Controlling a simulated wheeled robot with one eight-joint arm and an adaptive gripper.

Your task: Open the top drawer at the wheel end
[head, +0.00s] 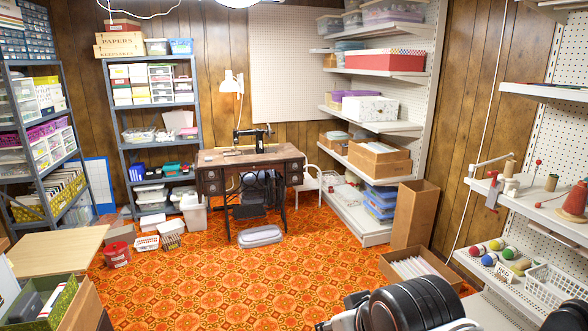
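The treadle sewing table (250,157) stands against the back wall, with a black sewing machine (252,140) on its wooden top. The machine's upright pillar is at the right, so the wheel end appears to be the right end, though the wheel is too small to make out clearly. A stack of dark drawers hangs under the right end, with the top drawer (294,167) uppermost; it looks closed. Another drawer stack (210,181) hangs under the left end. My arm's black and white links show at the bottom right, far from the table; no gripper fingers are visible.
Right of that are shelves (360,215) and a tall cardboard box (414,213). The middle carpet (230,285) is clear.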

